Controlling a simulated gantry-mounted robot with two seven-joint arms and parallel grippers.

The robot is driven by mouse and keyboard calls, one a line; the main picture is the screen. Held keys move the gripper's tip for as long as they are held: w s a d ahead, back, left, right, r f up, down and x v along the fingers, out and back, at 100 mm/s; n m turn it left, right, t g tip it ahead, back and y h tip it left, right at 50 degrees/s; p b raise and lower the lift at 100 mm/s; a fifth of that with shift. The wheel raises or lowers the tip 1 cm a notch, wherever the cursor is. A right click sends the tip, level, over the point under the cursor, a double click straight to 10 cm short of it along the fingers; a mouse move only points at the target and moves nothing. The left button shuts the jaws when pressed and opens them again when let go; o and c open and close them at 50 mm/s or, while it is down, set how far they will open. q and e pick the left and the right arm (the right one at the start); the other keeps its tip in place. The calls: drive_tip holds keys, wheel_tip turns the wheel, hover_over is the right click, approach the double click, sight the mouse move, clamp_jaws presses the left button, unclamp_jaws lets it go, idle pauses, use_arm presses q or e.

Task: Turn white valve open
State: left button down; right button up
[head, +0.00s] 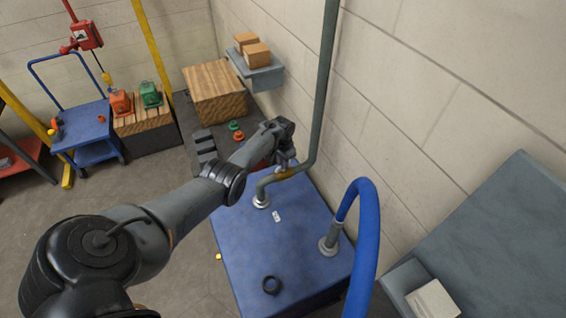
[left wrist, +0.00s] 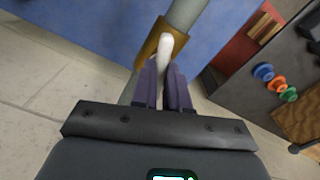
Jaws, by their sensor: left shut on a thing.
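The white valve handle (left wrist: 166,46) shows in the left wrist view, sticking out from a brass-yellow valve body (left wrist: 149,42) on a grey-green pipe (left wrist: 184,14). My left gripper (left wrist: 165,78) is shut on the handle, with its dark purple fingers on either side of it. In the head view my left gripper (head: 286,160) reaches the bend of the pipe (head: 317,110), above the blue cabinet (head: 245,245). The yellow valve body (head: 287,174) shows there beside the fingers, and the handle is mostly hidden by the gripper. My right gripper is in neither view.
A blue hose (head: 368,230) rises from the cabinet top at the right. The block wall (head: 420,110) stands close behind the pipe. A grey bench (head: 500,240) is at the right. Open floor (head: 175,250) lies left of the cabinet.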

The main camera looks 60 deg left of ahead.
use_arm(q)
drive_tip(key=shift+m, duration=2)
drive_tip(key=c, duration=1.1)
unclamp_jaws()
